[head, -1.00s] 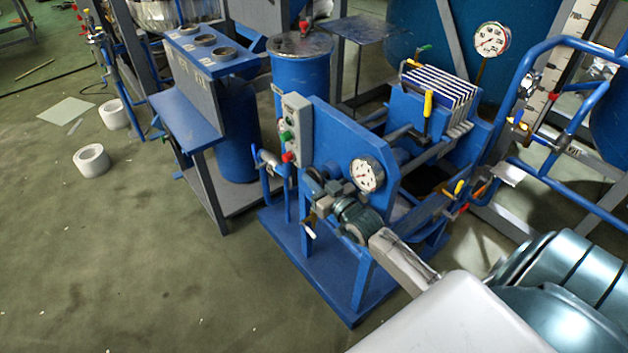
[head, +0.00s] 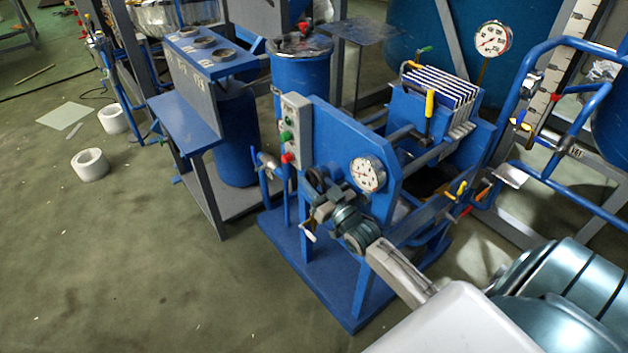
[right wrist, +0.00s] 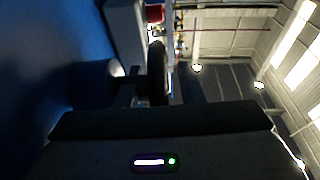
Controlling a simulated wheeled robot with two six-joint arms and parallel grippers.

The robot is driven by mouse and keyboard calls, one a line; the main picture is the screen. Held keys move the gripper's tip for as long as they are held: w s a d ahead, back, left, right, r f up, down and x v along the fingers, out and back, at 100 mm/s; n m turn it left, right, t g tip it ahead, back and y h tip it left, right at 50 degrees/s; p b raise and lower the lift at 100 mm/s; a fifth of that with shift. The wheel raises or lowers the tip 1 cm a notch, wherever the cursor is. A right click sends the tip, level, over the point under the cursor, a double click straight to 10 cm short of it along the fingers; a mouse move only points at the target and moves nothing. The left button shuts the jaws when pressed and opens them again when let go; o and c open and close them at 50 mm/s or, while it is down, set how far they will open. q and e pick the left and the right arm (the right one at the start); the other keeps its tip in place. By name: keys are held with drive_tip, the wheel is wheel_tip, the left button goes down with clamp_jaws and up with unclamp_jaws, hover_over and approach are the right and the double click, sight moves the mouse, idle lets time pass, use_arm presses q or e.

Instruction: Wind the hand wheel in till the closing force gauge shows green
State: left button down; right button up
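The hand wheel (head: 316,179) is a dark ring on the front of the blue filter press frame (head: 345,135). The closing force gauge (head: 367,173) is a white round dial on the same frame, right of the wheel; its needle and colour zones are too small to read. My right gripper (head: 322,208) is at the wheel, just below and in front of it. In the right wrist view the wheel (right wrist: 157,72) shows edge-on beyond the dark gripper body. The fingers do not show clearly, so I cannot tell whether they grip the rim. My left gripper is not in view.
A grey button box (head: 294,130) with green and red buttons stands left of the wheel. A stack of filter plates (head: 440,85) sits behind. Another gauge (head: 493,39) stands at the back. Blue pipe rails (head: 560,130) are on the right. The floor at left is largely clear.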

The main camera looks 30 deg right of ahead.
drive_tip(key=shift+s, duration=0.1)
